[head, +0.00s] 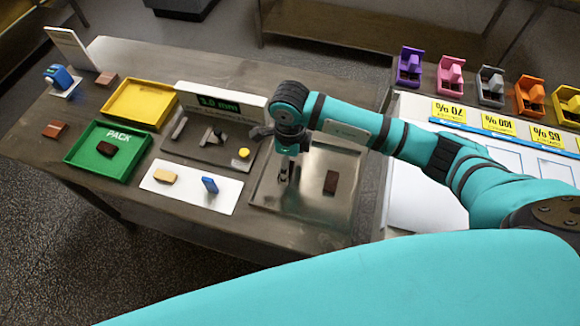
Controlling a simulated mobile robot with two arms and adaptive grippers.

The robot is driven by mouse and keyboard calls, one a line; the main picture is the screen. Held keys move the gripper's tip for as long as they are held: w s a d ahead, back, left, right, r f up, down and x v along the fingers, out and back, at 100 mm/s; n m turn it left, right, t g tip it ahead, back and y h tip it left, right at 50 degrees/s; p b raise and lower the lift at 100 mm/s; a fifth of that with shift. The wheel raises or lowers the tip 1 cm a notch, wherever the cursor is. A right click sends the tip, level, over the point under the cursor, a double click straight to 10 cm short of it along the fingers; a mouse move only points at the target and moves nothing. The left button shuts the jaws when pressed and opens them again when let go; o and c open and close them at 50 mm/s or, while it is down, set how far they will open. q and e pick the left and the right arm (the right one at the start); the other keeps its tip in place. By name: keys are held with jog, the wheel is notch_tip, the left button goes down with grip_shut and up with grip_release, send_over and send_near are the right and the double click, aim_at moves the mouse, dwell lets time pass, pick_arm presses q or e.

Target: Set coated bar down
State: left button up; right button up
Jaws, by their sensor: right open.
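A dark brown bar (331,183) lies on the grey metal tray (318,204), right of its middle. Another dark brown bar (107,149) lies in the green tray marked PACK (76,158). My right gripper (285,182) points down over the left part of the metal tray, left of the bar there and apart from it. It is open, and I see nothing held in it. Its fingertips are small and dark, so their height above the tray is hard to tell. My left gripper is not in view.
A dark fixture with a "3.0 mm" display (220,104) stands left of my right gripper. A white mat (188,193) bears a tan block (165,175) and a blue block (210,185). A yellow tray (139,103) is empty. Coloured holders (451,75) line the right table.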

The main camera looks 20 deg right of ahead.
notch_tip(320, 180, up, 9)
jog(key=b, duration=0.2)
jog(key=shift+r+b, duration=0.2)
jog(key=shift+b, duration=0.1)
